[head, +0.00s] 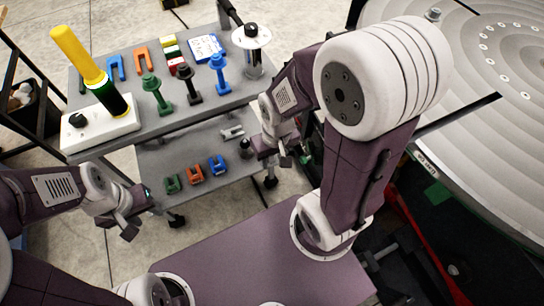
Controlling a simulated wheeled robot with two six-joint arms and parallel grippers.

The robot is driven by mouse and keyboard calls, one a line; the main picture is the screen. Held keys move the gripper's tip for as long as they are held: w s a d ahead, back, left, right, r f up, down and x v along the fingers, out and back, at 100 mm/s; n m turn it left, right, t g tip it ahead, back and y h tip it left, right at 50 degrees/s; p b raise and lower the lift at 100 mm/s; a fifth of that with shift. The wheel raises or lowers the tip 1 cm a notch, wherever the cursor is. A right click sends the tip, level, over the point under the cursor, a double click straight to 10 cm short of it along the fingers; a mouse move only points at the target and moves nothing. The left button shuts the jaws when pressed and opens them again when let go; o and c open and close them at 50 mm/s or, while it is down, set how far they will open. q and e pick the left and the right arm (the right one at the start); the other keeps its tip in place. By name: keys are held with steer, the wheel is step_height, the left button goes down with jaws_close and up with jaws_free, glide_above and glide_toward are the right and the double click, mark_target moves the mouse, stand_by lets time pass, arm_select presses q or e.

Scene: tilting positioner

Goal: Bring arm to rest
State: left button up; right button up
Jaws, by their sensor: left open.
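My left gripper (137,212) is at the left, in front of the cart's lower shelf. Its jaws are open with nothing between them. My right arm rises in the middle of the view and bends back down toward the cart. My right gripper (274,160) hangs beside the right end of the cart's lower shelf. It is small and partly merged with dark parts behind it, so I cannot tell how its jaws stand, and I see no object clearly held in it.
A grey cart (190,124) carries a yellow-and-black cylinder (80,55) on a white box, colored forks and posts, and a spool (252,38). Its lower shelf (160,156) holds small colored clips. A large round metal table (500,130) fills the right side, close to my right arm.

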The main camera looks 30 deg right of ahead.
steer(key=shift+w, duration=0.1)
step_height(320, 180, up, 9)
steer(key=p, duration=0.9)
steer(key=shift+r, duration=0.1)
